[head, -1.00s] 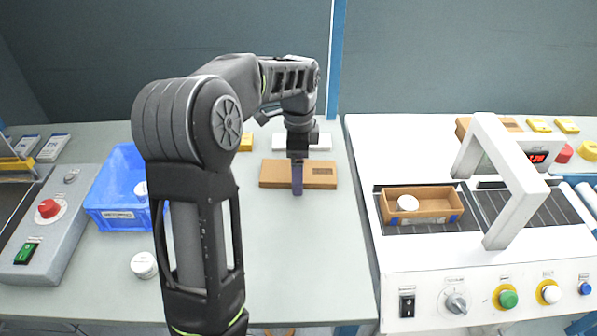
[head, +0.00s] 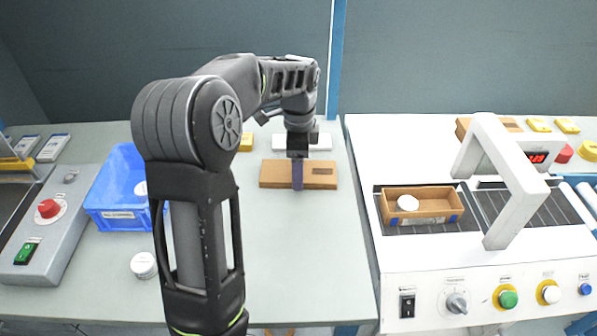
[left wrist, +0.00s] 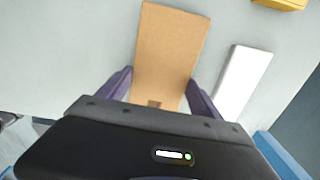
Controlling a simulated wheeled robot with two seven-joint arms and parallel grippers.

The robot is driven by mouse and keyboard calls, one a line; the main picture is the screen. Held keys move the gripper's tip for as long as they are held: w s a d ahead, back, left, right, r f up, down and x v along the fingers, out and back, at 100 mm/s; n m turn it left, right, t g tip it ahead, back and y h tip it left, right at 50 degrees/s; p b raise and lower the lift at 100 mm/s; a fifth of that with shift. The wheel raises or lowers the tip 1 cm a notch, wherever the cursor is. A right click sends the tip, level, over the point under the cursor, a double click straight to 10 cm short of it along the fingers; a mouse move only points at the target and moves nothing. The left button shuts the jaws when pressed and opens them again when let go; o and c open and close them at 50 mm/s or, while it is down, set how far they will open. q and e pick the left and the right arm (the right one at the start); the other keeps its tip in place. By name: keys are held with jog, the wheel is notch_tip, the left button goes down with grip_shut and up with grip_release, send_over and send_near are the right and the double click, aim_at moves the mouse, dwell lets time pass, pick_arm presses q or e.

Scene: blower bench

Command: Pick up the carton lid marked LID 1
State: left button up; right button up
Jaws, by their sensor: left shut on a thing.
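A flat brown carton lid (head: 265,175) lies on the bench in the middle of the head view, with a small dark label at its right end. The label is too small to read. It also shows in the left wrist view (left wrist: 168,50), running lengthwise between the fingers. My left gripper (head: 298,178) points down over the middle of the lid. Its purple fingers (left wrist: 158,92) stand on both long sides of the lid, and it is shut on the lid. The lid looks to be at bench level. My right gripper is not in view.
A white block (head: 318,141) and a yellow block (head: 246,141) lie just behind the lid. A blue bin (head: 125,215) and a white round jar (head: 143,265) are to the left. A machine with a white arch (head: 500,165) and an open carton (head: 440,207) stands right.

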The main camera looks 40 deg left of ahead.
pick_arm(q)
jog(key=c, duration=0.4)
jog(key=shift+o, duration=0.2)
notch_tip(320, 180, up, 10)
jog(key=shift+p, duration=0.35)
dwell(0.4)
